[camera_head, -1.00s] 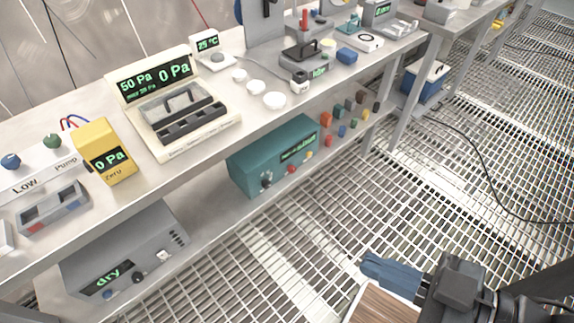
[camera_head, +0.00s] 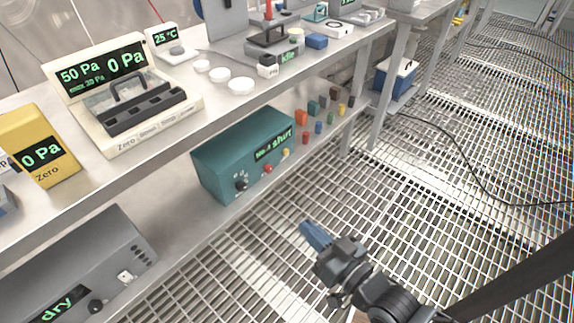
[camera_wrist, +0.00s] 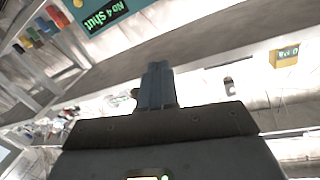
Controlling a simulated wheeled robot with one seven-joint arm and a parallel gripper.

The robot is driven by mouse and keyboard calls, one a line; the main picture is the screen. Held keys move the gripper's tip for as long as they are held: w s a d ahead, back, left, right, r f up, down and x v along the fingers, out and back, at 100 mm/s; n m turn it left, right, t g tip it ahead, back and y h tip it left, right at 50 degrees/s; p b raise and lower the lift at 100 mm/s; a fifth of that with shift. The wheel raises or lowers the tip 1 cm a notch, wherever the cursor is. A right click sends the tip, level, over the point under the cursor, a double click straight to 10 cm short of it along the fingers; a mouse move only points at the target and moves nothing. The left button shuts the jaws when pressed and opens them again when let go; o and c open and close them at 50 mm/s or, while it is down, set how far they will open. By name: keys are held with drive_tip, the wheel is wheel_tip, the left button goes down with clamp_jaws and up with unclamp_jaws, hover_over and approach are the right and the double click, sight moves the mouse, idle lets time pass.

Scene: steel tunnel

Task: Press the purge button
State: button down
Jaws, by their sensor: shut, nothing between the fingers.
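A teal box (camera_head: 222,166) sits on the lower shelf of the bench. Its front has a green-lit display (camera_head: 274,147) reading "No 4 shut", a black knob (camera_head: 241,184), a red button (camera_head: 268,169) and a yellow button (camera_head: 285,153). No label saying purge is readable, so I cannot tell which button it is. My gripper (camera_head: 315,236) is shut and empty, above the grated floor, in front of and apart from the box. In the wrist view its blue fingers (camera_wrist: 157,85) are together, and the teal box (camera_wrist: 125,8) shows upside down at the top with the yellow button (camera_wrist: 78,4).
A grey box reading "dry" (camera_head: 85,265) is on the lower shelf to the left. Several small coloured blocks (camera_head: 318,127) are right of the teal box. The bench top (camera_head: 215,110) overhangs the shelf and carries instruments. The grated floor before the shelf is clear; a cable lies farther right.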

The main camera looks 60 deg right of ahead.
sight(286, 152)
drive_tip(key=w+d+f+m+g+h+b, duration=0.2)
drive_tip(key=w+d+f+m+h+b, duration=0.1)
drive_tip(key=d, duration=0.7)
drive_tip(key=w+d+f+m+g+h+b, duration=0.2)
drive_tip(key=w+d+f+m+h+b, duration=0.1)
drive_tip(key=d+f, duration=0.5)
drive_tip(key=w+d+f+m+g+h+b, duration=0.1)
drive_tip(key=w+d+f+m+h+b, duration=0.3)
drive_tip(key=d, duration=0.7)
wheel_tip(286, 152, down, 2)
drive_tip(key=shift+w+d+f+m+g+b, duration=0.2)
drive_tip(key=shift+w+d+m+g+b, duration=0.25)
drive_tip(key=shift+m+b, duration=0.5)
drive_tip(key=shift+w+d+b, duration=0.25)
drive_tip(key=shift+w+d, duration=0.05)
drive_tip(key=shift+w, duration=1.15)
drive_tip(key=shift+w+d+b, duration=0.2)
drive_tip(key=shift+w+d, duration=0.1)
drive_tip(key=shift+w, duration=1.15)
drive_tip(key=shift+w+d+b, duration=0.25)
drive_tip(key=shift+w+d, duration=0.05)
drive_tip(key=shift+w, duration=1.15)
drive_tip(key=shift+w+d, duration=0.15)
drive_tip(key=shift+w, duration=0.25)
